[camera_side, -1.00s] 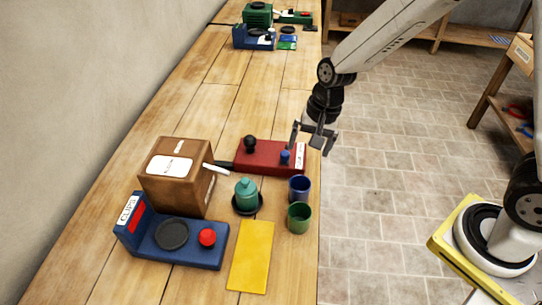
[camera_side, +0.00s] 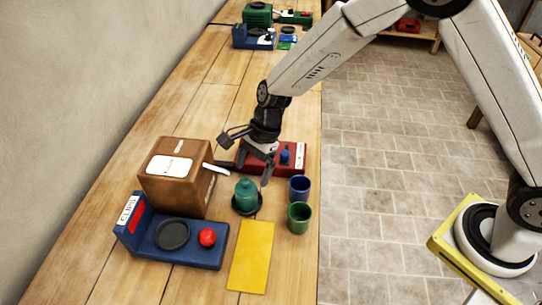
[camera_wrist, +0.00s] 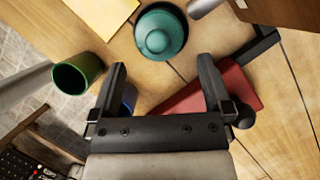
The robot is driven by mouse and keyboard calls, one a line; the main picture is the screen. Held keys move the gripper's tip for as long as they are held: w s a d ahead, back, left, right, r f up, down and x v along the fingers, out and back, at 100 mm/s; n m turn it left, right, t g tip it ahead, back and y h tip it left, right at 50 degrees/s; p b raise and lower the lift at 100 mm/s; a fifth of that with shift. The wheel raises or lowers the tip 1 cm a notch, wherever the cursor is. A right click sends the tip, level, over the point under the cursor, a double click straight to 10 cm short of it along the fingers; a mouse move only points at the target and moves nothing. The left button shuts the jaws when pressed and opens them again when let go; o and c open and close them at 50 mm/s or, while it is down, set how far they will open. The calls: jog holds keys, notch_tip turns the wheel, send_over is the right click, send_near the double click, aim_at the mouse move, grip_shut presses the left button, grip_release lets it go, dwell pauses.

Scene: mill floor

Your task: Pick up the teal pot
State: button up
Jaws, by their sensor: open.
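The teal pot (camera_side: 246,194) is a small rounded pot with a knobbed lid. It stands upright on a dark saucer (camera_side: 247,210) on the wooden bench, between the brown box and the two cups. In the wrist view the teal pot (camera_wrist: 160,32) is at the top middle, beyond the fingertips. My gripper (camera_side: 254,171) is open and empty, just behind and above the pot, over the red block's near side. In the wrist view my gripper (camera_wrist: 163,65) shows its two fingers spread apart with nothing between them.
A blue cup (camera_side: 300,189) and green cup (camera_side: 299,217) stand right of the pot, near the bench edge. A brown box (camera_side: 178,178) is to the left. A red block (camera_side: 286,160) lies behind. A yellow sheet (camera_side: 251,256) and a blue station (camera_side: 180,242) lie in front.

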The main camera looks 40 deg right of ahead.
aim_at(246, 188)
jog(key=shift+x, duration=3.2)
jog(key=shift+a+r, duration=0.1)
jog(key=shift+c, duration=0.2)
grip_shut()
